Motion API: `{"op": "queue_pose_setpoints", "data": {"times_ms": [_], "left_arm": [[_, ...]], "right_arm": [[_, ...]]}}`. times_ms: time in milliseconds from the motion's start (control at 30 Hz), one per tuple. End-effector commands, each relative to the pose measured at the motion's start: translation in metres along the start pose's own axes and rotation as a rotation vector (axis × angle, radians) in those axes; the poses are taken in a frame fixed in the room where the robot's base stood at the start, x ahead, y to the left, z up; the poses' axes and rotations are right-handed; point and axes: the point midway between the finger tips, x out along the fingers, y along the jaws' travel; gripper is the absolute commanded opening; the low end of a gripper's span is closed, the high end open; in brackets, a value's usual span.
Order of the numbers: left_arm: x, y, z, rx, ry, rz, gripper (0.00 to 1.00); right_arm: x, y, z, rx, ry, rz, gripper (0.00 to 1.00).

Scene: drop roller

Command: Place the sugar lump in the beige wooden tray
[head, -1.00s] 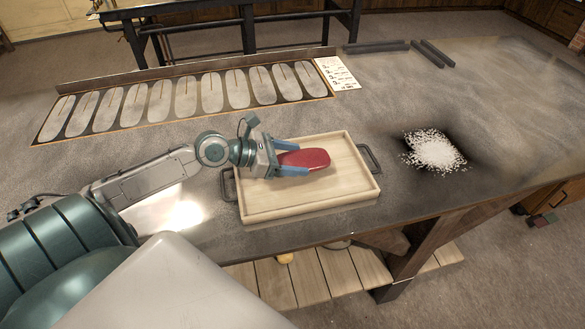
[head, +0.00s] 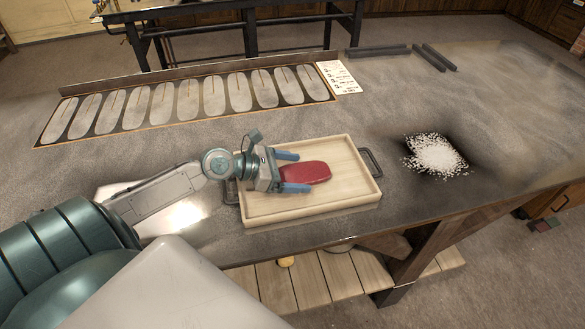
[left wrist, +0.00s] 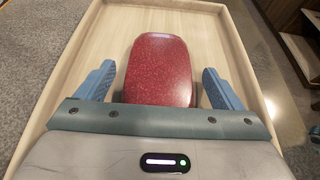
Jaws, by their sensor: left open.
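The sugar lump appears as a red, rounded, speckled block (head: 305,173) in the head view, lying in the beige wooden tray (head: 345,203). It also shows in the left wrist view (left wrist: 158,68), with the pale tray floor around it. My left gripper (head: 292,172) is over the tray with its blue fingers open, one on each side of the red block. In the left wrist view gaps show between the fingers and the block. The near end of the block is hidden behind the gripper body. My right gripper is not in view.
A pile of white granules (head: 436,155) lies on the table right of the tray. A dark-framed panel with several oval plates (head: 188,101) and a white printed card (head: 337,76) lie behind. Dark bars (head: 434,57) rest at the back. The table's front edge is just before the tray.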

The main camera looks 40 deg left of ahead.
Motion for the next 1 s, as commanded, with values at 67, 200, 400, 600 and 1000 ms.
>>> {"op": "queue_pose_setpoints", "data": {"times_ms": [67, 200, 400, 600, 1000], "left_arm": [[-0.001, 0.000, 0.001, 0.001, 0.000, 0.000, 0.89], [-0.006, 0.000, 0.001, 0.002, 0.003, -0.001, 0.89], [-0.022, 0.000, 0.001, 0.004, 0.006, -0.002, 0.89], [-0.040, -0.001, 0.002, 0.003, 0.003, -0.006, 0.89], [-0.067, -0.001, 0.006, -0.005, 0.002, -0.004, 0.89]], "right_arm": [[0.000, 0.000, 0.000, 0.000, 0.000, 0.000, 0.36], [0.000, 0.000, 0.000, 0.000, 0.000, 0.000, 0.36], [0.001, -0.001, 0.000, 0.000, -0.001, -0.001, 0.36], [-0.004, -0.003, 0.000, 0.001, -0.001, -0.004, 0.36], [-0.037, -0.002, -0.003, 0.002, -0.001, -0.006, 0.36]]}}
